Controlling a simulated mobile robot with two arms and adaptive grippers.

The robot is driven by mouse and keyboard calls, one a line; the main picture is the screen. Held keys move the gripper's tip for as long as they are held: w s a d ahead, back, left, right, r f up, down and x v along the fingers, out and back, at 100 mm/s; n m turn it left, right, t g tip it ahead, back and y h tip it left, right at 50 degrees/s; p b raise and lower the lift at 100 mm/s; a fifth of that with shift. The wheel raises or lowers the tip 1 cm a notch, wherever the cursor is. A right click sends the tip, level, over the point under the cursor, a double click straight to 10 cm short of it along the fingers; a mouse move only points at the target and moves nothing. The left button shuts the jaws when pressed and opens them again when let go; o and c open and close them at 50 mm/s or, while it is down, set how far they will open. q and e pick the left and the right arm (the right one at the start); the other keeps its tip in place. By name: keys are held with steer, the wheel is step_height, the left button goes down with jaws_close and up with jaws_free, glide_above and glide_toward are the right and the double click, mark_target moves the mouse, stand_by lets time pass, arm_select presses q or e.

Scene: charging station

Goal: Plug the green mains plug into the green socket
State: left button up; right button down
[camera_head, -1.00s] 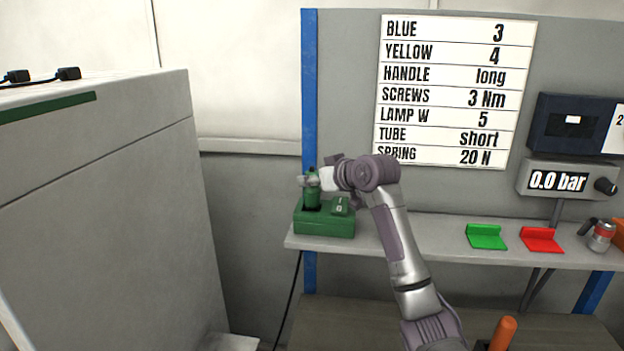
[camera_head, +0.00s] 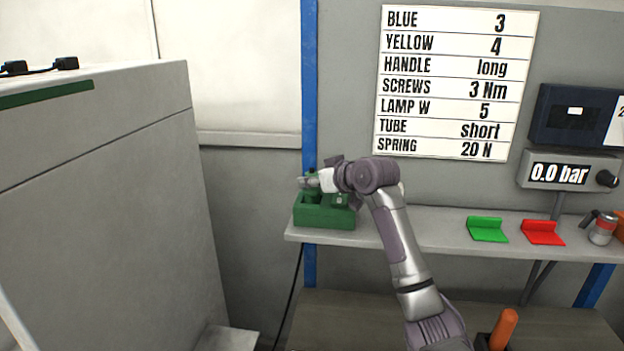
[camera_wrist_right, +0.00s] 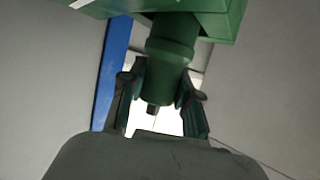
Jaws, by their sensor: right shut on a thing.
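The green mains plug (camera_head: 311,192) is upright at the left part of the green socket box (camera_head: 322,219), which stands on the left end of the shelf. My right gripper (camera_head: 309,182) comes in from the right and is shut on the plug. In the right wrist view the plug (camera_wrist_right: 170,62) is a green cylinder between the two fingers (camera_wrist_right: 163,95), and its far end meets the socket box (camera_wrist_right: 218,22). How deep the plug sits in the socket is hidden. My left gripper is not in view.
A blue post (camera_head: 309,100) rises behind the box. A large grey cabinet (camera_head: 110,190) stands at the left.

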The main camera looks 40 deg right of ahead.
steer(key=shift+f, duration=0.25)
steer(key=c, duration=0.7)
jaws_free()
steer(key=shift+c, duration=0.2)
steer(key=v, duration=1.2)
steer(key=shift+f, duration=0.15)
